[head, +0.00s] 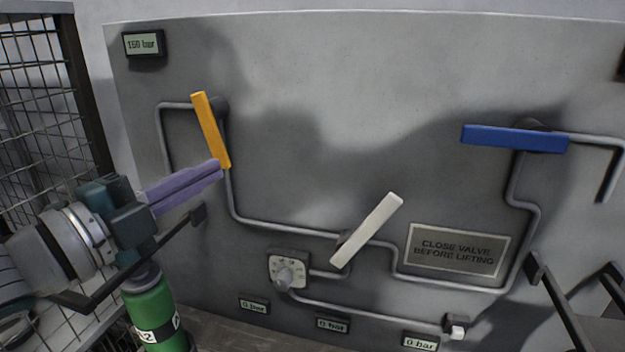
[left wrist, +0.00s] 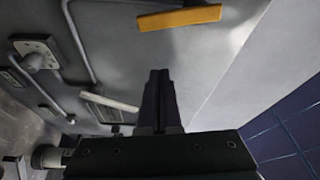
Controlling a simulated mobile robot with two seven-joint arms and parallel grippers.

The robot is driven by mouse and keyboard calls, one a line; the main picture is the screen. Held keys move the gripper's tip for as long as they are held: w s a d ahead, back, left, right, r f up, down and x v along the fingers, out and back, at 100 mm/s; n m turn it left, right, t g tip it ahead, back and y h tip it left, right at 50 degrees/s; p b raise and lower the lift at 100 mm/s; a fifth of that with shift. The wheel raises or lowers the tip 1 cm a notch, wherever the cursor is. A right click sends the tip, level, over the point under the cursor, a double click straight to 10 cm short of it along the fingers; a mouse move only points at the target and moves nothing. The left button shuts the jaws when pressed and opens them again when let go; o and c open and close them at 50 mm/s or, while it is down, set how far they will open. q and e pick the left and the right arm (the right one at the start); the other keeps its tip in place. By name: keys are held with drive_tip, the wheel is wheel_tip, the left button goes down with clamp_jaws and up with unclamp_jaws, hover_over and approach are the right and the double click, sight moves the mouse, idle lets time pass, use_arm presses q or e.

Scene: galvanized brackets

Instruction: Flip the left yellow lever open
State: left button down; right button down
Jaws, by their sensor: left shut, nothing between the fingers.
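The yellow lever (head: 211,130) is on the left of the grey panel in the head view. It stands steep, its top leaning a little left, over a pipe bend. It also shows at the top of the left wrist view (left wrist: 180,18). My left gripper (head: 220,169) is shut and empty. In the head view its purple fingertips lie at the lower end of the lever; in the left wrist view the fingertips (left wrist: 158,72) point toward the lever with a gap in the picture. I cannot tell whether they touch. My right gripper is not in view.
A white lever (head: 367,229) stands tilted at the middle, and a blue lever (head: 514,138) lies nearly level at the right. A dial (head: 288,271) sits below. A green cylinder (head: 153,312) and wire mesh (head: 42,95) are at the left. Pipes run across the panel.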

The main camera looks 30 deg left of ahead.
use_arm(q)
drive_tip(key=shift+s+a+f, duration=0.1)
drive_tip(key=shift+s+a, duration=0.1)
drive_tip(key=shift+s, duration=1.4)
